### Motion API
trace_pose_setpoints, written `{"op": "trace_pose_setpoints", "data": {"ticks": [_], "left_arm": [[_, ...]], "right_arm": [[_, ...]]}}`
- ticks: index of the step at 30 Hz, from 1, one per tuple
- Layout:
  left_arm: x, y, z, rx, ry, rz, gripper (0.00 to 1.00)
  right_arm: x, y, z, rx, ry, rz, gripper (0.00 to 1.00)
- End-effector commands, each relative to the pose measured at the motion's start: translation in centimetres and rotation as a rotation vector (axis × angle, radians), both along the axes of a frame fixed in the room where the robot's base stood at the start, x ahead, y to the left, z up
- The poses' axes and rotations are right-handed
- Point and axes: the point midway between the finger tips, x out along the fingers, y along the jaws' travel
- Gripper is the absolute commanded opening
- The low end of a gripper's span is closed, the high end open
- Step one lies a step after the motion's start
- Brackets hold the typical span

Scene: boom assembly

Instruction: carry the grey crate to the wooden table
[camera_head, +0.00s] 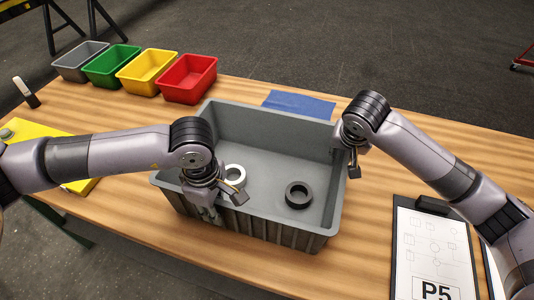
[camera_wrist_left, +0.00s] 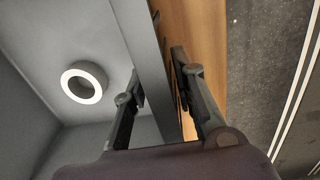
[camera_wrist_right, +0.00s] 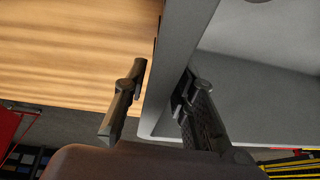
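The grey crate (camera_head: 265,117) is a deep, open box that sits upright on the wooden table (camera_head: 120,215), near its front edge. A white ring (camera_head: 234,173) and a black ring (camera_head: 298,196) lie inside it. My left gripper (camera_head: 207,205) is at the crate's near left wall. In the left wrist view its open fingers (camera_wrist_left: 158,75) stand on either side of the wall. My right gripper (camera_head: 345,160) is at the right wall. In the right wrist view its open fingers (camera_wrist_right: 163,80) straddle that wall, with a gap on the outer side.
Grey (camera_head: 80,62), green (camera_head: 113,66), yellow (camera_head: 147,72) and red (camera_head: 187,79) bins stand at the back left. A blue sheet (camera_head: 300,104) lies behind the crate. A clipboard (camera_head: 433,250) lies at right. A yellow object (camera_head: 35,142) is at left.

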Motion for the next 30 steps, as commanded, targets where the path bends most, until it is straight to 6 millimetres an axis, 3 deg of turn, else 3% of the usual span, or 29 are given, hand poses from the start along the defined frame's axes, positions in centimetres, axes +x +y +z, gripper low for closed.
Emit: {"op": "trace_pose_setpoints", "data": {"ticks": [8,21,30], "left_arm": [[0.1,0.0,1.9,-0.003,-0.004,0.000,0.25],[-0.3,0.2,10.4,-0.001,-0.002,0.000,0.25],[-0.5,0.2,12.0,0.001,0.000,0.000,0.25]], "right_arm": [[-0.1,0.1,0.0,0.001,0.002,0.002,0.25],[-0.1,0.1,-0.1,0.000,0.002,0.003,0.25],[-0.4,0.3,1.1,0.003,0.000,0.004,0.25]]}}
